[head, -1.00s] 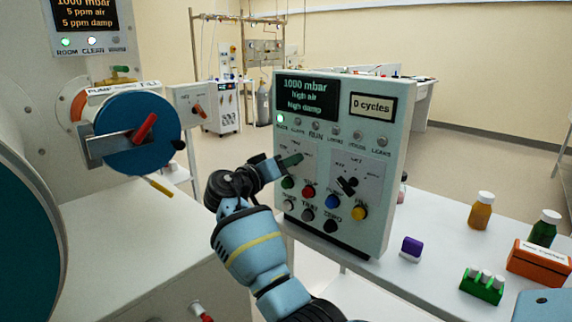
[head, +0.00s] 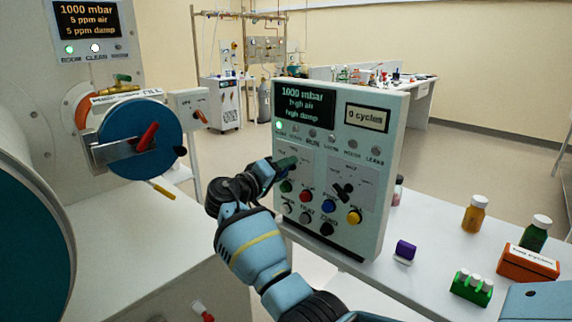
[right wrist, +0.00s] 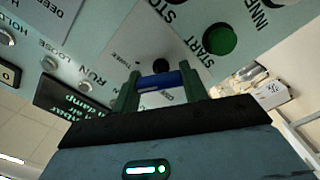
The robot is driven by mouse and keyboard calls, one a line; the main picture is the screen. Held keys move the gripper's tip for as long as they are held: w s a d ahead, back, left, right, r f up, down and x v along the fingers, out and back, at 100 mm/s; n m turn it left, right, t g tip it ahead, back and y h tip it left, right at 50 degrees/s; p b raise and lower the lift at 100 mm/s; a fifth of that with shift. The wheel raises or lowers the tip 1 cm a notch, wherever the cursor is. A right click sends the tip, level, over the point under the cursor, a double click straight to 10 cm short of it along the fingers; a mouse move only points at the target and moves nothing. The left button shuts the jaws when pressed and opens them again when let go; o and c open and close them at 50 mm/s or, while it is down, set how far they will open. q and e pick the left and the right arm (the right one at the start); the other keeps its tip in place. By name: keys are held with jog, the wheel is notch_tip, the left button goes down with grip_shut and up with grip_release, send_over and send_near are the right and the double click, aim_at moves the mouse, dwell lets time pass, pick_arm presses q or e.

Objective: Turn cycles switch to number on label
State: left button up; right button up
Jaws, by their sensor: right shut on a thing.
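The control box (head: 388,130) stands upright on the bench, and its small display (head: 367,117) reads 0 cycles. My right gripper (head: 287,163) is at the switch plate on the box's left half. The right wrist view shows its green fingers (right wrist: 160,88) shut on a dark blue switch knob (right wrist: 159,80), which I take for the cycles switch. Most markings around it are hidden or too small to read. An orange box (head: 522,266) at the right bears a white label (head: 533,256) that seems to read two cycles. My left gripper is out of view.
A second, black switch (head: 343,191) sits right of my gripper. Coloured buttons are just below, including the green START button (right wrist: 219,39). A purple block (head: 405,250), green rack (head: 471,288) and bottles (head: 475,214) stand on the bench. A blue round door (head: 140,136) is at left.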

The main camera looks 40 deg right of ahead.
jog(key=shift+r+n+p, duration=0.1)
jog(key=shift+n+p, duration=0.45)
jog(key=shift+n, duration=0.55)
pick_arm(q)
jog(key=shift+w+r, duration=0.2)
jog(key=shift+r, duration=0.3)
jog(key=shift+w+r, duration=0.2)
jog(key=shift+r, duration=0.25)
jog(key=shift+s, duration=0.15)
pick_arm(e)
jog(key=shift+n, duration=0.3)
jog(key=o, duration=1)
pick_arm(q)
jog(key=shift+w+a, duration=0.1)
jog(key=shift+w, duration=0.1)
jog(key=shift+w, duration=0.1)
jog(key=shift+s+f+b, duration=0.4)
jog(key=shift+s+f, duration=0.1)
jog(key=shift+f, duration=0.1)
pick_arm(e)
jog(key=a, duration=0.7)
jog(key=shift+s+a, duration=0.25)
jog(key=shift+a, duration=0.15)
